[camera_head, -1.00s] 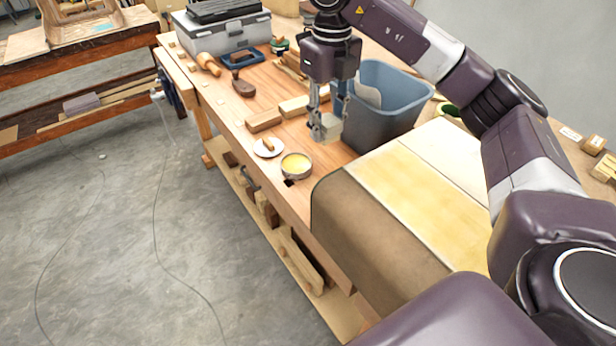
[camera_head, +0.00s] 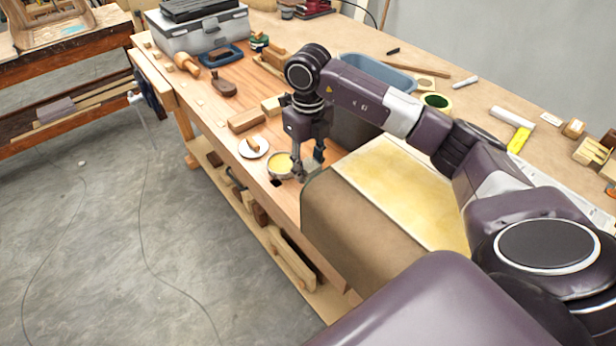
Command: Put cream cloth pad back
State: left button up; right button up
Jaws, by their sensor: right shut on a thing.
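My right gripper (camera_head: 309,168) points down just right of the round tin of yellow paste (camera_head: 281,165). It is shut on a small pale piece (camera_head: 311,173), which looks like the cream cloth pad. The fingers hide part of it, and I cannot tell whether it touches the tin or the bench. A white saucer (camera_head: 244,152) with a small wooden-looking piece (camera_head: 256,143) on it stands left of the tin. My left gripper is not in view.
A brown curved form with a yellow top (camera_head: 400,185) stands close right of the gripper. A blue-grey bin (camera_head: 385,68) is behind my right arm. Wooden blocks (camera_head: 246,121), a mallet (camera_head: 184,63) and a grey toolbox (camera_head: 200,34) lie farther left along the bench.

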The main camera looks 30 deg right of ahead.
aim_at(308, 178)
jog(key=shift+f, duration=0.3)
notch_tip(308, 178, down, 4)
jog(key=shift+r+p, duration=0.25)
jog(key=shift+p, duration=0.2)
jog(key=shift+f, duration=0.35)
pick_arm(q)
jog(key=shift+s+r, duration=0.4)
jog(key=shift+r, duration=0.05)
pick_arm(e)
jog(key=shift+f, duration=0.2)
jog(key=o, duration=1)
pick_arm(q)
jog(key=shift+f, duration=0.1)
pick_arm(e)
jog(key=shift+r, duration=0.1)
